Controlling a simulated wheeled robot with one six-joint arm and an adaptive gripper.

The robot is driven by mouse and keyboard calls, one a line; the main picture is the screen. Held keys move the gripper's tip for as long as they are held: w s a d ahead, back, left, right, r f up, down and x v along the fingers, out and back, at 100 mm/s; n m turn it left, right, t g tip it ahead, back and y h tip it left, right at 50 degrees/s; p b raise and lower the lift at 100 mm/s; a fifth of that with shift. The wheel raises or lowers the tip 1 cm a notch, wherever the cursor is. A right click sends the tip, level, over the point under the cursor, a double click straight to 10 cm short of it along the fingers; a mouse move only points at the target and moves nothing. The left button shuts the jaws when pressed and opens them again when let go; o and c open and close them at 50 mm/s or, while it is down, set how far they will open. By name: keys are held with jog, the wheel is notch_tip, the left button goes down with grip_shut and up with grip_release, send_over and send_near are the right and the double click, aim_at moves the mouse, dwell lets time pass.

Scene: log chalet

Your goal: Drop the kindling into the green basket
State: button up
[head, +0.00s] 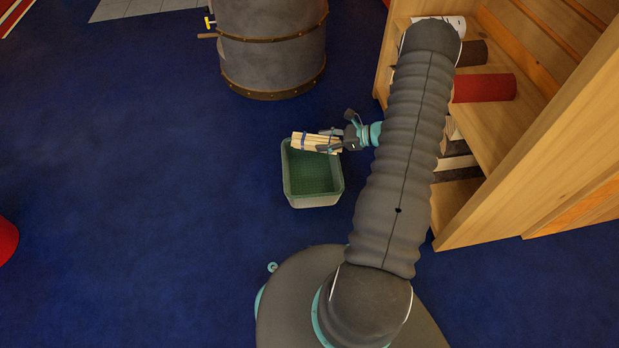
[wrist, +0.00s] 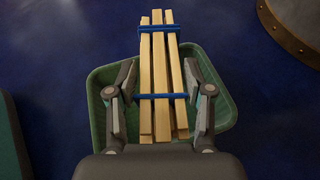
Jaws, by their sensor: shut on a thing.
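The kindling (head: 309,141) is a bundle of pale sticks tied with two blue bands. My gripper (head: 329,143) is shut on it, with one finger on each side. In the wrist view the kindling (wrist: 160,72) runs lengthwise between the fingers of my gripper (wrist: 163,95). The green basket (head: 313,202) stands on the floor and looks empty where its inside shows. In the head view the bundle overlaps the basket's far rim. In the wrist view the basket (wrist: 101,128) shows behind the bundle and fingers, which hide much of it. The height of the bundle above the rim is hard to tell.
A grey metal barrel-like vessel (head: 272,50) with riveted bands stands beyond the basket. A wooden shelf (head: 540,165) with rolled items, one a red roll (head: 484,88), stands at the right. The blue floor (head: 150,180) left of the basket is clear. A red object (head: 5,240) shows at the left edge.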

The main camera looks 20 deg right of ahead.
notch_tip(320, 180, down, 5)
jog(key=shift+f+b, duration=0.1)
jog(key=shift+b, duration=1.15)
jog(key=o, duration=1.3)
jog(key=v, duration=0.7)
jog(key=shift+s+d, duration=0.15)
jog(key=shift+d, duration=0.05)
